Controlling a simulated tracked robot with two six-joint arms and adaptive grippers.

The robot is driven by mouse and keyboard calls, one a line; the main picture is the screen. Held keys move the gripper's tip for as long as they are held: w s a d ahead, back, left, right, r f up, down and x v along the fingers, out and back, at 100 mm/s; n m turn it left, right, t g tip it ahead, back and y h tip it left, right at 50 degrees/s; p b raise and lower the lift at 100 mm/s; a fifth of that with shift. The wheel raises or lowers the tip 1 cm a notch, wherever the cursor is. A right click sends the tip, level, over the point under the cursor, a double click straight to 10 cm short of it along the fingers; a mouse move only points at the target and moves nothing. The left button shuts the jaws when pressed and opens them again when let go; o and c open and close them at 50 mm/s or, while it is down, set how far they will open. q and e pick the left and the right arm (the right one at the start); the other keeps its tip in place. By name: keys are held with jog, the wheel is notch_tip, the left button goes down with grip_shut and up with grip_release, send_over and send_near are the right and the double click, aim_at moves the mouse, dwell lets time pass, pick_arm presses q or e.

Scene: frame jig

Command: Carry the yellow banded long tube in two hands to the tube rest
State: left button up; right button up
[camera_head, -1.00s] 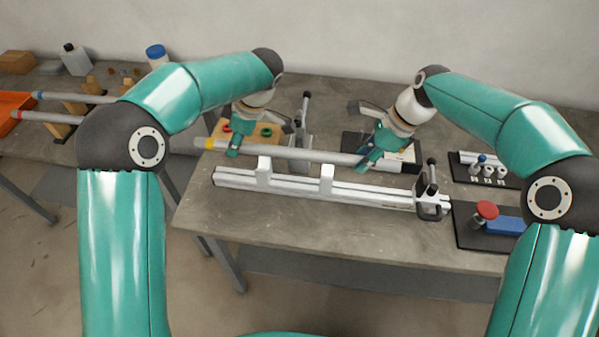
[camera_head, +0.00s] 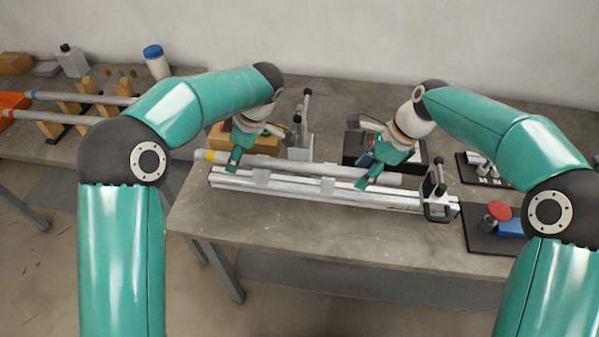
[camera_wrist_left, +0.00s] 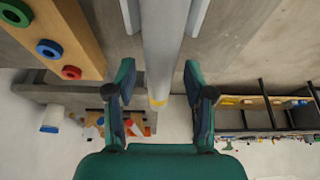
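The grey long tube with a yellow band (camera_head: 300,167) lies along and over the white rail (camera_head: 390,204) with two upright blocks, which looks like the tube rest. It seems to lie at block height; whether it touches is unclear. My left gripper (camera_head: 235,158) is at the tube's banded end. In the left wrist view its fingers (camera_wrist_left: 159,80) stand open on either side of the tube (camera_wrist_left: 160,40), with gaps showing. My right gripper (camera_head: 370,178) is at the tube's right part, one finger in front of it. Its other finger is hidden, so its opening is unclear.
A clamp with a black handle (camera_head: 440,190) stands at the rail's right end. A wooden block (camera_head: 232,138) and grey upright fixture (camera_head: 301,143) stand behind. A black tray (camera_head: 485,238) is at right. Wooden posts (camera_head: 88,90) hold other tubes at left.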

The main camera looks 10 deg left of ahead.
jog(key=shift+r, duration=0.2)
pick_arm(q)
jog(key=v, duration=1.1)
jog(key=shift+d+r, duration=0.25)
jog(key=shift+r, duration=0.1)
pick_arm(e)
jog(key=v, duration=1.1)
jog(key=shift+d+r, duration=0.2)
jog(key=shift+d, duration=0.05)
jog(key=shift+f, duration=0.1)
